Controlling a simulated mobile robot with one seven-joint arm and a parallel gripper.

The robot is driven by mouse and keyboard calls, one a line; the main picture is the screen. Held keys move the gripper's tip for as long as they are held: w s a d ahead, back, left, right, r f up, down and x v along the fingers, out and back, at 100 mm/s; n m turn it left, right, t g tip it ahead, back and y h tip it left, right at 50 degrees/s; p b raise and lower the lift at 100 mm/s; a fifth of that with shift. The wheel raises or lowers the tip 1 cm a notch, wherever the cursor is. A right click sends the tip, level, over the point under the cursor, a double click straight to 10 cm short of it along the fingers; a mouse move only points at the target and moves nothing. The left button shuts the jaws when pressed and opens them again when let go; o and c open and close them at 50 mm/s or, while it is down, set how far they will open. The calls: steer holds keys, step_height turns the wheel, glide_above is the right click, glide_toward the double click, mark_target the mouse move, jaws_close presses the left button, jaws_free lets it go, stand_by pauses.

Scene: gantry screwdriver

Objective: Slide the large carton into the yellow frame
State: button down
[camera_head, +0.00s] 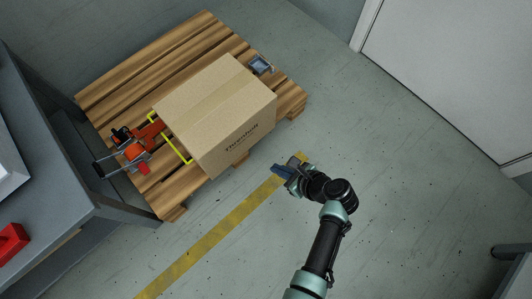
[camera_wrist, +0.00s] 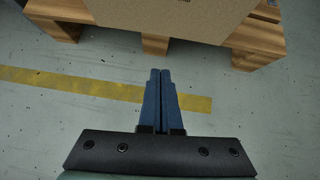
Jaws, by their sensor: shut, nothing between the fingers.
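The large carton (camera_head: 219,110) is a closed brown box with printing on its near side, standing on a wooden pallet (camera_head: 284,104). Its lower part fills the top of the wrist view (camera_wrist: 180,18). The yellow frame (camera_head: 186,158) shows as thin yellow lines on the pallet at the carton's left end. The carton hides part of it, so I cannot tell how far they overlap. My gripper (camera_head: 276,169) is shut and empty. It is over the floor on the near side of the pallet, apart from the carton. Its blue fingers are together in the wrist view (camera_wrist: 160,74).
An orange and black tool (camera_head: 134,150) lies on the pallet left of the frame. A small grey device (camera_head: 261,65) sits at the carton's far right. A grey workbench (camera_head: 62,150) borders the left. A yellow floor stripe (camera_head: 215,233) crosses open floor near the pallet.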

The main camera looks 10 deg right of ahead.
mark_target(246, 151)
steer(key=b+x, duration=0.3)
steer(key=x, duration=0.1)
steer(key=w+r+b+x, duration=0.1)
steer(key=b+x, duration=0.2)
steer(key=x, duration=0.1)
steer(key=a+r+b+x, duration=0.1)
steer(key=b+x, duration=0.2)
steer(key=x, duration=0.1)
steer(key=shift+w+a, duration=0.1)
steer(key=shift+w, duration=0.15)
